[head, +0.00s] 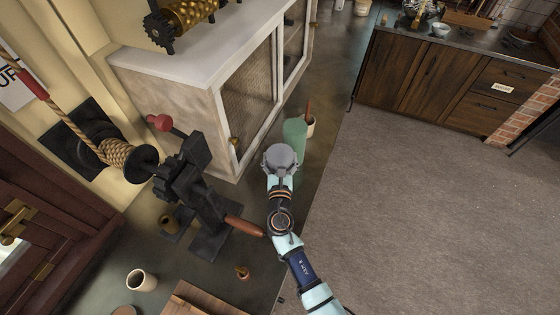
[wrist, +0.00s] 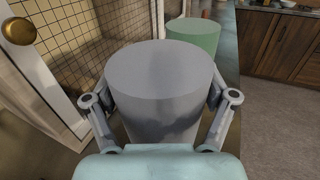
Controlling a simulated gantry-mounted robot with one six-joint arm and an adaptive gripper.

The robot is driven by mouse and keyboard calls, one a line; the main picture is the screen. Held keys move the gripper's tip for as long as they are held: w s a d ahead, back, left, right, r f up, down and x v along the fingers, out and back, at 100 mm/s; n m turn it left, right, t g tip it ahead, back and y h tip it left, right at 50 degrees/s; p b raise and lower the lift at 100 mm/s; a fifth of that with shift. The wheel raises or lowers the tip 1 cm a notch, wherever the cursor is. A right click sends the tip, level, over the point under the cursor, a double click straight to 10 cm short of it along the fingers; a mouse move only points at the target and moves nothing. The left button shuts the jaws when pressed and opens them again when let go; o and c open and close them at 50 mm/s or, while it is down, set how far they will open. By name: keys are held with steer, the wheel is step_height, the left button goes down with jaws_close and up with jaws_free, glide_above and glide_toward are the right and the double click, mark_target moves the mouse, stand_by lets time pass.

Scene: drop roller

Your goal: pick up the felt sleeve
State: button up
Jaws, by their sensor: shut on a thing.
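The felt sleeve, a plain grey cylinder (wrist: 160,75), fills the middle of the wrist view. Its flat round top faces the camera. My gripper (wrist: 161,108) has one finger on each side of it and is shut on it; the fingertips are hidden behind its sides. In the head view the grey sleeve (head: 281,157) shows at the end of my arm, with my gripper (head: 281,167) around it. It is over the dark counter, beside the white cabinet. Its lower end is hidden, so I cannot tell whether it touches the counter.
The white cabinet (head: 212,88) is to the left. A black cast machine (head: 196,190) with a wooden handle (head: 245,227) is close on the left. Open floor lies right.

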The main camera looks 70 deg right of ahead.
step_height(320, 180, up, 19)
steer(key=p, duration=0.9)
